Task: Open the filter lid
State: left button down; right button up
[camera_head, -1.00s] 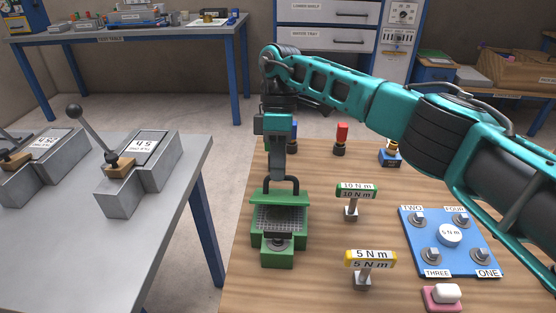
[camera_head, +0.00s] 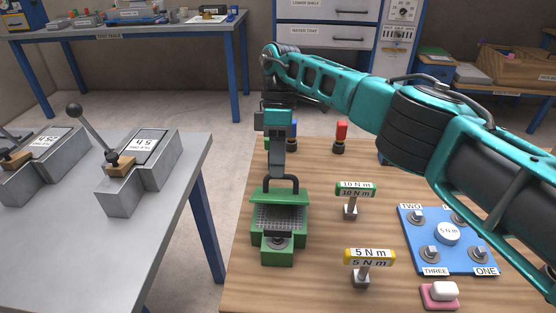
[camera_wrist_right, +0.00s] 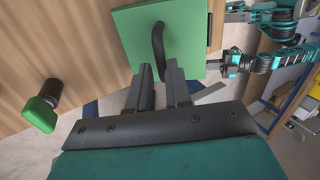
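The filter (camera_head: 277,243) is a green box with a mesh grid, standing on the wooden table. Its green lid (camera_head: 279,198) is raised off the grid at the back and shows almost edge-on in the head view. The lid (camera_wrist_right: 187,22) shows face-on in the right wrist view. Its black handle (camera_head: 282,181) stands on the lid. My right gripper (camera_head: 278,176) points down at the handle. In the wrist view its two fingers (camera_wrist_right: 160,70) stand a narrow gap apart, with the handle (camera_wrist_right: 156,40) running between them.
Right of the filter stand a 10 N m driver (camera_head: 352,190) and a 5 N m driver (camera_head: 366,262). A blue plate (camera_head: 464,262) with bolts and a pink block (camera_head: 440,296) lie farther right. A grey table (camera_head: 110,255) is at left, across a gap.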

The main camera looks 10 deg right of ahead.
jog(key=o, duration=0.3)
notch_tip(320, 180, up, 9)
notch_tip(320, 180, up, 11)
jog(key=p, duration=0.8)
send_over(278, 189)
jog(key=shift+w, duration=0.1)
